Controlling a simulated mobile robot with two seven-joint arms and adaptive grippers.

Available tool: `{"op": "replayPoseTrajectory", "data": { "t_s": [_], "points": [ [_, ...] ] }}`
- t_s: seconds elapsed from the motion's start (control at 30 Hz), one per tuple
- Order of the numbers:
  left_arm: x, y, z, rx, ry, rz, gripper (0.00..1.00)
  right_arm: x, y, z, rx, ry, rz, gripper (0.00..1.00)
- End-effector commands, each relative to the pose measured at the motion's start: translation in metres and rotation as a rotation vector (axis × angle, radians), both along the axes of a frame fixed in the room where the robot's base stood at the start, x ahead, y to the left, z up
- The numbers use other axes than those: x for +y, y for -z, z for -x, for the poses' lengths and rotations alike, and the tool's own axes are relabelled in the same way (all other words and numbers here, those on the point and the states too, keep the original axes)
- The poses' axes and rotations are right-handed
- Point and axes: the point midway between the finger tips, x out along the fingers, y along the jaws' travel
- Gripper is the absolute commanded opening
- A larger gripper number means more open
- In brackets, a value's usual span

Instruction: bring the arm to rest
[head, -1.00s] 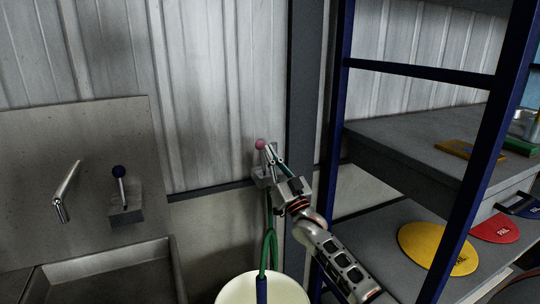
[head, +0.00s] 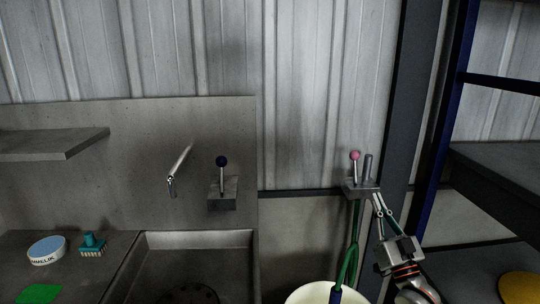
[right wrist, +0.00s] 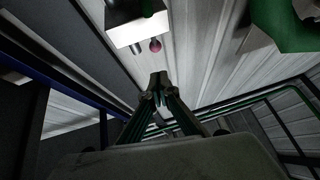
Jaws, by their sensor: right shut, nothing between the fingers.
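My right gripper (head: 380,204) is shut and empty. It points up, just below and to the right of the grey wall dispenser box (head: 362,187). The box carries a lever with a pink ball (head: 355,155) and a short grey post beside it. In the right wrist view the closed fingertips (right wrist: 158,82) are in the middle, with the box (right wrist: 138,28) and the pink ball (right wrist: 155,45) beyond them and a gap between. My left gripper is not in view.
A green hose (head: 353,245) hangs from the box above a cream bucket (head: 326,294). Blue-framed shelving (head: 436,150) stands close on the right.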

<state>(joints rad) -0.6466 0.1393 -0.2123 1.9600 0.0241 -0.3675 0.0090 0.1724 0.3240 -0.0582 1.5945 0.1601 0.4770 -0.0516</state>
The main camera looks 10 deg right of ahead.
Motion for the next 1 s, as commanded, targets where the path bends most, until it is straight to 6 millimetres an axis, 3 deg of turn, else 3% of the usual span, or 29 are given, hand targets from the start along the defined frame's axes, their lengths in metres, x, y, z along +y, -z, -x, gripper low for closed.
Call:
{"op": "replayPoseTrajectory", "data": {
  "t_s": [0.17,0.27,0.43,0.6,0.8,1.0],
  "points": [
    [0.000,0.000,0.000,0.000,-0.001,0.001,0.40,0.037,0.056,0.013,0.204,0.011,0.122,0.00],
    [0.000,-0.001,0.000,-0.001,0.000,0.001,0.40,0.057,0.098,0.030,0.361,0.028,0.225,0.00],
    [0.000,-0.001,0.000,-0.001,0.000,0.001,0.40,0.077,0.164,0.075,0.621,0.069,0.399,0.00],
    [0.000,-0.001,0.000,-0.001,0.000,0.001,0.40,0.075,0.216,0.138,0.878,0.125,0.572,0.00],
    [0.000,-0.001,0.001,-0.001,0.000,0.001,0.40,0.056,0.250,0.215,1.136,0.196,0.743,0.00],
    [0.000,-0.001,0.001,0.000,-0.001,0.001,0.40,0.038,0.259,0.267,1.292,0.246,0.842,0.00]
  ]
}}
